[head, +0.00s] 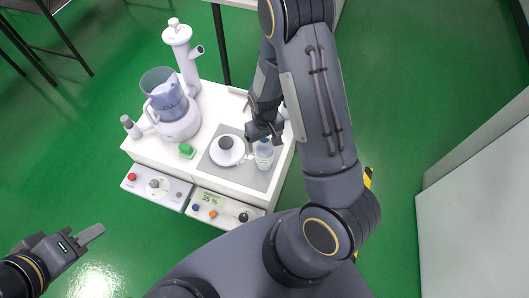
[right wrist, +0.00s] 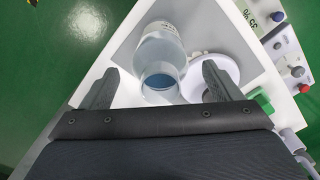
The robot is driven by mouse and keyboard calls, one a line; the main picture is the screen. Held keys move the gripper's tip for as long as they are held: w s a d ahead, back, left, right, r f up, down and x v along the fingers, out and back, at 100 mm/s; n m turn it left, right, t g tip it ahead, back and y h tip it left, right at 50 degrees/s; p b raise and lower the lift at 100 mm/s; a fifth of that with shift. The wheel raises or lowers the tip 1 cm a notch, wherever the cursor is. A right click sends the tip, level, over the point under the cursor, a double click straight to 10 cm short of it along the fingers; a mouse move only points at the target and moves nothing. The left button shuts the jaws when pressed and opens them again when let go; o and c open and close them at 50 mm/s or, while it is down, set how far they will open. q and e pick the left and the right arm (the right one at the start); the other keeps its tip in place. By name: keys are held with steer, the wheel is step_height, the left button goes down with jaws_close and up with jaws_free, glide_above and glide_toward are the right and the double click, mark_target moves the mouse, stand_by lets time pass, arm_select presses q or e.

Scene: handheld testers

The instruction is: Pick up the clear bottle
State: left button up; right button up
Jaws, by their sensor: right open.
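The clear bottle (head: 263,158) stands upright on a grey mat (head: 245,178) on the white cart, and it also shows in the right wrist view (right wrist: 162,55). My right gripper (head: 264,133) is at the bottle's upper end in the head view. In the right wrist view my right gripper (right wrist: 160,82) is open, with the bottle's top between its two spread fingers; a gap shows on both sides. My left gripper (head: 90,236) is at the lower left, away from the cart, over the green floor; its jaw opening is not clear.
A round white piece with a dark knob (head: 226,143) sits close left of the bottle. A green block (head: 186,150), a jug-topped device (head: 165,95) and a tall white tube (head: 184,55) stand further left. Control panels (head: 210,205) line the cart's front.

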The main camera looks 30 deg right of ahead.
steer(key=shift+f, duration=0.65)
jaws_close()
